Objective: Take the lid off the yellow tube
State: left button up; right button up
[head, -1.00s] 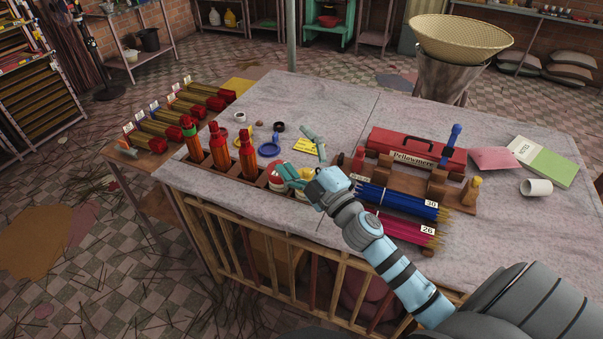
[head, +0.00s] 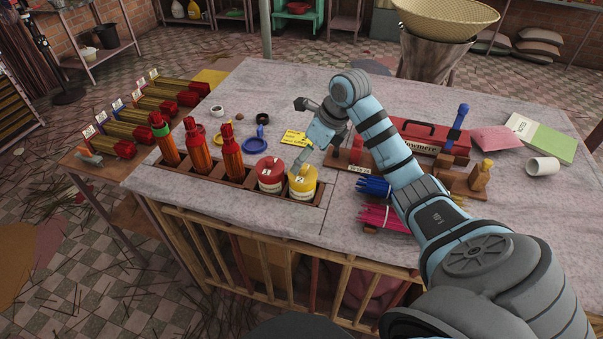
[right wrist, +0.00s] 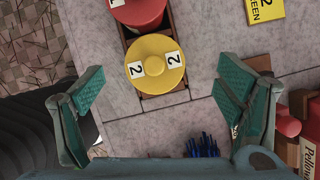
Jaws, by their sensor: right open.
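The yellow tube (head: 302,187) stands in the last slot at the right end of the wooden rack. Its round yellow lid with a knob and "2" labels is on it; the lid (right wrist: 148,54) shows from above in the right wrist view. My right gripper (right wrist: 160,88) is open and empty, its teal fingers apart on either side of the picture, with the lid between and beyond them. In the head view it hangs just behind the yellow tube, near its top; whether they touch cannot be told. My left gripper is not in view.
A red-lidded tube (head: 270,176) stands directly left of the yellow one. A yellow note (head: 295,138) and blue ring lie behind.

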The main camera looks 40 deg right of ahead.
aim_at(303, 171)
jog(key=x, duration=0.4)
jog(key=shift+s+a+f, duration=0.2)
jog(key=shift+a+f, duration=0.05)
jog(key=shift+a, duration=0.05)
jog(key=c, duration=0.9)
jog(key=shift+c, duration=0.2)
